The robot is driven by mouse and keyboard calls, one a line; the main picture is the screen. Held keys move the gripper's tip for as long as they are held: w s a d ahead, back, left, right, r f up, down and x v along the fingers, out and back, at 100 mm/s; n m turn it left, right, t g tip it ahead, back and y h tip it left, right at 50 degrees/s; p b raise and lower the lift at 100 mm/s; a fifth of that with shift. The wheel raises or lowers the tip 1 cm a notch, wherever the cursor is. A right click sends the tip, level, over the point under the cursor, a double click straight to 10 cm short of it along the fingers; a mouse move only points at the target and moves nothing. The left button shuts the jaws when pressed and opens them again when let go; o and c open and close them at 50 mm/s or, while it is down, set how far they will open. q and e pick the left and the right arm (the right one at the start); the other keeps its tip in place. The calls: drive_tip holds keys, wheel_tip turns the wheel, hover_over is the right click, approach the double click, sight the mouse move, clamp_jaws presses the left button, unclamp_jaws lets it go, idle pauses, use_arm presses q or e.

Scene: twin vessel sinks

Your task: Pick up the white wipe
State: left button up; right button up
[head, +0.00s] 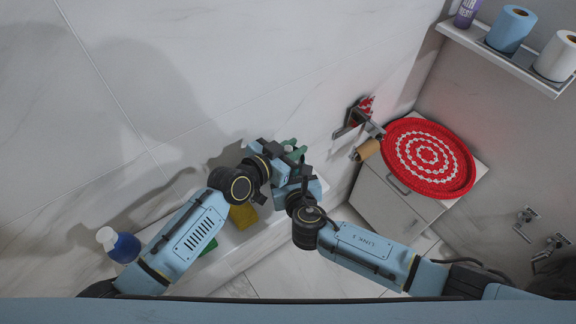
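No white wipe can be made out for certain in the head view. My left gripper (272,160) is over the white ledge along the wall, with its fingers too small and overlapped to read. My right gripper (300,184) is close beside it on the right, largely covered by its own wrist. Both grippers hide part of the ledge beneath them. A yellow item (242,216) and a green item (208,247) lie on the ledge, partly behind my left arm.
A green object (293,151) stands just behind the grippers. A blue bottle with a white top (122,245) is at the left. A red round patterned piece (428,158) lies on a white cabinet (392,207). A shelf at upper right holds a blue roll (510,30) and a white roll (557,56).

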use_arm(q)
clamp_jaws()
wheel_tip(320, 180, up, 10)
idle(0.4)
use_arm(e)
drive_tip(key=o, duration=1.1)
